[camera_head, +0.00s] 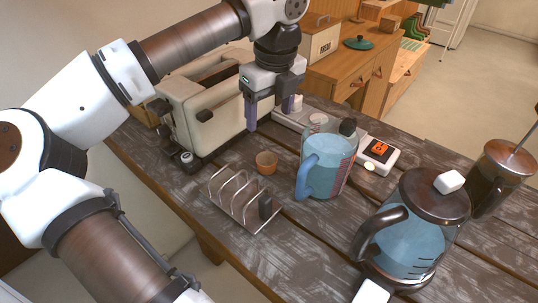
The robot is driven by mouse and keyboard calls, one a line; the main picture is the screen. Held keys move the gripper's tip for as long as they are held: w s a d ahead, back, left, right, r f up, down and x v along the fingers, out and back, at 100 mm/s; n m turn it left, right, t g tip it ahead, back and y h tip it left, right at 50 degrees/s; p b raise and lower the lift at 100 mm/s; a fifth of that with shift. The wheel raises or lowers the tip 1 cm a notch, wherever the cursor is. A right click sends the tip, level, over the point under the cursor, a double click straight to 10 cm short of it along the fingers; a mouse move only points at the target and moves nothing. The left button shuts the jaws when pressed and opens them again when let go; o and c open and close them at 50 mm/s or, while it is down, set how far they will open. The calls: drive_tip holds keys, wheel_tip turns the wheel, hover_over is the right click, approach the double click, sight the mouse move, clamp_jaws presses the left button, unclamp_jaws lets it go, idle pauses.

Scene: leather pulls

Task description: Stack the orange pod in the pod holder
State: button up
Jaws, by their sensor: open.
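A small orange pod (266,163) stands on the dark wooden table, between the toaster and the wire rack. A pale grey low tray (284,117), which looks like the pod holder, lies behind it to the right. A small whitish pod or cup (318,121) sits on the tray, and another white piece shows by my right finger. My gripper (270,115) hangs above the table, pointing down, above and slightly behind the orange pod. Its purple fingers are apart with nothing seen between them. The gripper and a blue measuring jug hide parts of the tray.
A cream toaster (208,112) stands left of the gripper. A wire toast rack (243,199) is in front of the pod. The blue jug (323,169), a scale (379,153), a blue kettle (410,237) and a press pot (499,174) crowd the right.

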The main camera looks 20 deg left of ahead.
drive_tip(key=b, duration=0.4)
hover_over(267, 159)
drive_tip(key=f, duration=0.8)
drive_tip(key=shift+s+f, duration=0.15)
drive_tip(key=shift+s, duration=0.2)
drive_tip(key=shift+w+f+b, duration=0.2)
drive_tip(key=shift+f+b, duration=0.05)
drive_tip(key=shift+f, duration=1.15)
drive_tip(key=shift+w+f+b, duration=0.15)
drive_tip(key=shift+f+b, duration=0.1)
drive_tip(key=shift+f, duration=1.1)
drive_tip(key=shift+r, duration=0.1)
drive_tip(key=c, duration=1.1)
drive_tip(key=shift+r, duration=0.1)
wheel_tip(267, 159, up, 10)
drive_tip(key=shift+f+b, duration=0.1)
drive_tip(key=shift+b, duration=1.15)
